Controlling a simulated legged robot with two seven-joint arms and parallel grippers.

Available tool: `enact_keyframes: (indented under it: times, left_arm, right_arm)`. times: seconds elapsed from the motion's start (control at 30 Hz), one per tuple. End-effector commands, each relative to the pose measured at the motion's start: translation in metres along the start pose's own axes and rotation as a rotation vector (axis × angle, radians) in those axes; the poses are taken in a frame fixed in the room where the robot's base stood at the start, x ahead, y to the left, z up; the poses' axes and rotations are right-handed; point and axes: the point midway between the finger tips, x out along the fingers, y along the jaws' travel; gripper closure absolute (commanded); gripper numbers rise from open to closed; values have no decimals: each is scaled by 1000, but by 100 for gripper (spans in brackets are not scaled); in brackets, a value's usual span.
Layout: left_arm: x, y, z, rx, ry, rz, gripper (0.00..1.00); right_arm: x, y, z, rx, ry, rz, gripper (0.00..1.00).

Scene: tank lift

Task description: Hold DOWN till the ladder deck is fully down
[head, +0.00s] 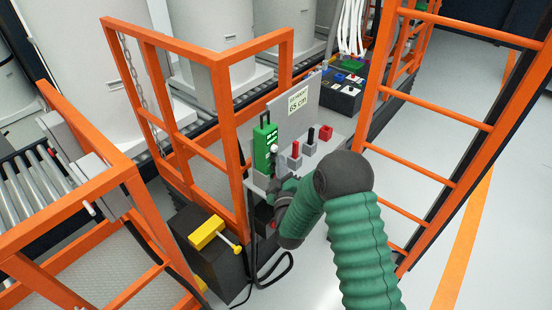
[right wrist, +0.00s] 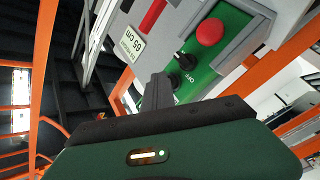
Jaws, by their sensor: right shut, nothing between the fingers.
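The control panel (head: 285,125) stands at the deck's side, with a display (head: 298,98) that reads 65 cm; the display also shows in the right wrist view (right wrist: 128,47). A green control box (head: 265,148) is on its left, beside red and black controls. In the right wrist view, the green box face (right wrist: 207,72) carries a red button (right wrist: 210,32) and black knobs, with OFF lettering. No DOWN marking is readable. My right gripper (right wrist: 158,90) is shut and empty, its fingers close to the lower knob; I cannot tell if they touch. My left gripper is not in view.
Orange railings (head: 220,62) stand behind and left of the panel. An orange ladder (head: 440,110) rises at the right. A black box with a yellow handle (head: 208,232) sits below left. Pale floor is clear at the far right.

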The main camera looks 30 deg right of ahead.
Motion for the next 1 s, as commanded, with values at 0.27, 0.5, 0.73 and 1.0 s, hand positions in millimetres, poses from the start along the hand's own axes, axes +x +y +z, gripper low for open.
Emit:
enact_keyframes:
  times: [0.27, 0.5, 0.73, 1.0]
  left_arm:
    - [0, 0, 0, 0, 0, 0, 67]
    - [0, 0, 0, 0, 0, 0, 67]
    - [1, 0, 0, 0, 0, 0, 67]
    - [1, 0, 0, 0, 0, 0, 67]
  right_arm:
    - [0, 0, -1, 1, 2, -1, 100]
    - [0, 0, -1, 0, 2, -1, 100]
    - [-7, 4, 4, 0, 1, -1, 100]
    - [-12, 8, 8, 0, 0, -1, 100]
